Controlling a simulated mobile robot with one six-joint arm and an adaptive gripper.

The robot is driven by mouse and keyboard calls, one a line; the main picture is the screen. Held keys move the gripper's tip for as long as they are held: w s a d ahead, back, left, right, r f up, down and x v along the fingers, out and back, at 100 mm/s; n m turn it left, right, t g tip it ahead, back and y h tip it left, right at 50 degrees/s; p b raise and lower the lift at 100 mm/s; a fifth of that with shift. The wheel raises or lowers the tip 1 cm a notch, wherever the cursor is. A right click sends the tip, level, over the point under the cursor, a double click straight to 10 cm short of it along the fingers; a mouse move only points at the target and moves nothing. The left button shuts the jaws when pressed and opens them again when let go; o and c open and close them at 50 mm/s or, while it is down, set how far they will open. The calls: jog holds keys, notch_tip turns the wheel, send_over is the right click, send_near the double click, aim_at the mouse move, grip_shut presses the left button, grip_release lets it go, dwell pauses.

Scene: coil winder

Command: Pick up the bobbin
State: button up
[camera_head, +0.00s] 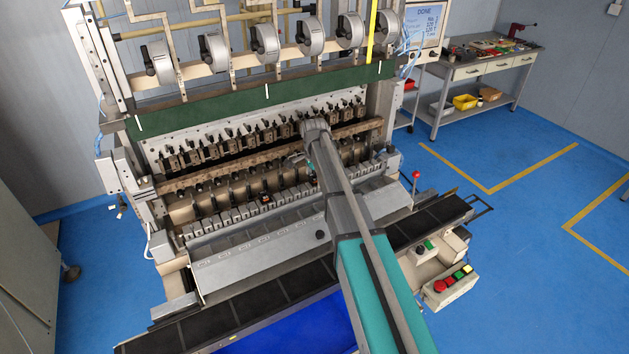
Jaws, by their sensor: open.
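The coil winder fills the middle of the view, with a row of dark spindle stations (235,141) and a row of grey blocks (225,217) below it. A small dark piece with an orange spot (266,199) sits in the lower row; it may be the bobbin, but it is too small to tell. My arm reaches in from the lower right. My gripper (297,159) is small in view, in front of the spindle bar, above and to the right of the orange-spotted piece and apart from it. It is open. Its fingertips are partly lost against the machine, and my arm hides stations behind it.
Large grey wire drums (265,39) hang above a green panel (265,92). A black conveyor (265,298) runs along the front. A button box (449,287) and a red-topped post (415,176) stand at right. A workbench (480,66) is behind; blue floor is clear.

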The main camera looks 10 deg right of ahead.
jog(key=c, duration=0.9)
jog(key=shift+r, duration=0.2)
notch_tip(320, 180, up, 3)
jog(key=p, duration=0.3)
jog(key=s+r+p, duration=0.3)
jog(key=s, duration=0.1)
jog(key=s+r+p, duration=0.3)
jog(key=s, duration=0.2)
jog(key=s+d+r+p, duration=0.1)
jog(key=s+r+p, duration=0.2)
jog(key=s+p, duration=0.1)
jog(key=shift+s+d+r, duration=0.1)
jog(key=shift+s+r, duration=0.2)
jog(key=shift+s, duration=0.2)
